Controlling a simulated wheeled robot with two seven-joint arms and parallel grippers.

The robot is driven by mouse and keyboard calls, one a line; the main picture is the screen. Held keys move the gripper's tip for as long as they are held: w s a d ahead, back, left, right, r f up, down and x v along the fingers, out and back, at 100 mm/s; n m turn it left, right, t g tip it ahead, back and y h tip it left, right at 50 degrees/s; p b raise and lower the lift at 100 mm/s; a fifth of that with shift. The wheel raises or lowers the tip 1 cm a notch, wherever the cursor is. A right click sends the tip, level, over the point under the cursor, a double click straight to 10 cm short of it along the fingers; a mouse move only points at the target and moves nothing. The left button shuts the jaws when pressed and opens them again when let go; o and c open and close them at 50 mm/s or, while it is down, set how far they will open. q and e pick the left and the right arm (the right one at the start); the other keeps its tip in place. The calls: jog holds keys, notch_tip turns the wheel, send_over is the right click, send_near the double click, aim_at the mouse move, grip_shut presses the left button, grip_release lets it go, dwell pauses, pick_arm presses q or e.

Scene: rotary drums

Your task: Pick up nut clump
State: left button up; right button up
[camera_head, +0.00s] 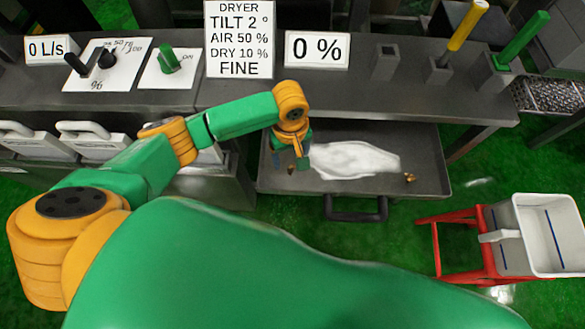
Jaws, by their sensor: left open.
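A small golden-brown clump (409,177), which looks like the nut clump, lies on the grey tray (430,150) near its right end, just past the white heap. My left gripper (296,165) hangs over the left part of the tray, beside the left edge of the white heap (350,159). It is open, and its fingers are small and partly hidden by the wrist. A small brown spot shows at its tips; I cannot tell whether it is a fingertip or another piece. The gripper is well to the left of the clump. My right gripper is out of view.
The tray has a dark front handle (356,215). A white bin (545,235) on a red stand (455,245) is at the right.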

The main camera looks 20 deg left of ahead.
aim_at(292, 168)
pick_arm(q)
jog(key=f, duration=0.4)
jog(key=shift+s+d+f+b, duration=0.15)
jog(key=shift+d+f+b, duration=0.15)
jog(key=shift+f, duration=0.1)
grip_shut()
